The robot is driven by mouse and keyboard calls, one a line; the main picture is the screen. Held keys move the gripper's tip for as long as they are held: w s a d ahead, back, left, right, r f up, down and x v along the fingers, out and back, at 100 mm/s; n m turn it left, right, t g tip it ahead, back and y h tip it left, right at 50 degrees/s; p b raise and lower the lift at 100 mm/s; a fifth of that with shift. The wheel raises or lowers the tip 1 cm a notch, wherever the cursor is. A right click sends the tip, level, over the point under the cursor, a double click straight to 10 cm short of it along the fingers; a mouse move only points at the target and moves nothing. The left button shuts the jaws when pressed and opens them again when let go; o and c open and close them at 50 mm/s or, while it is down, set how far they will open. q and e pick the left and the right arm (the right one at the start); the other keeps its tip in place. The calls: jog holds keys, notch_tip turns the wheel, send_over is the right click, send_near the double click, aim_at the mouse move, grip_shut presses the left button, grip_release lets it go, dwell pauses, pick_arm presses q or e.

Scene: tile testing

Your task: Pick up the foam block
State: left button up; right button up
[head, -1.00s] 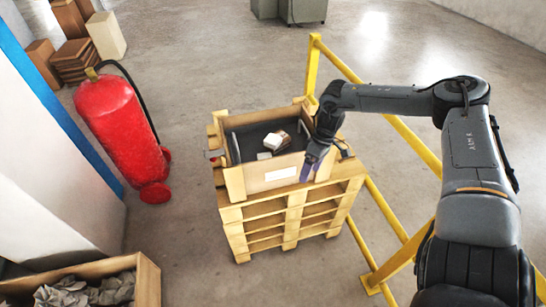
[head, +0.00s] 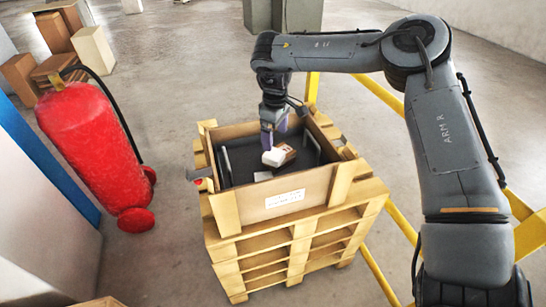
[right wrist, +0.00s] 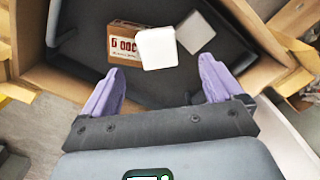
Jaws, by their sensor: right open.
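A white block (head: 273,157), which looks like the foam block, lies in a black tray (head: 238,158) inside an open wooden crate. It leans against or overlaps a small brown labelled box (head: 286,151); I cannot tell which. In the right wrist view the white block (right wrist: 156,48) partly covers the brown box (right wrist: 124,43). My right gripper (head: 274,134) is open and empty, pointing down over the tray just above the white block. In the wrist view its purple fingers (right wrist: 160,68) are apart, with the block ahead between their tips.
A flat pale piece (head: 263,176) lies in the tray near the white block. The wooden crate's walls (head: 287,193) surround the tray, on stacked pallets (head: 300,238). A yellow railing (head: 377,262) stands to the right and a red extinguisher (head: 90,145) to the left.

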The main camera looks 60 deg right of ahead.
aim_at(274, 153)
notch_tip(274, 153, down, 3)
jog(key=shift+f+b, duration=0.15)
jog(key=shift+b, duration=0.2)
jog(key=shift+w+d+f+b, duration=0.15)
jog(key=shift+f+b, duration=0.3)
jog(key=shift+f, duration=0.9)
jog(key=shift+w+d+f+b, duration=0.15)
jog(key=shift+f+b, duration=0.3)
jog(key=shift+f, duration=0.9)
jog(key=shift+a, duration=0.1)
jog(key=c, duration=1.2)
jog(key=shift+r, duration=0.1)
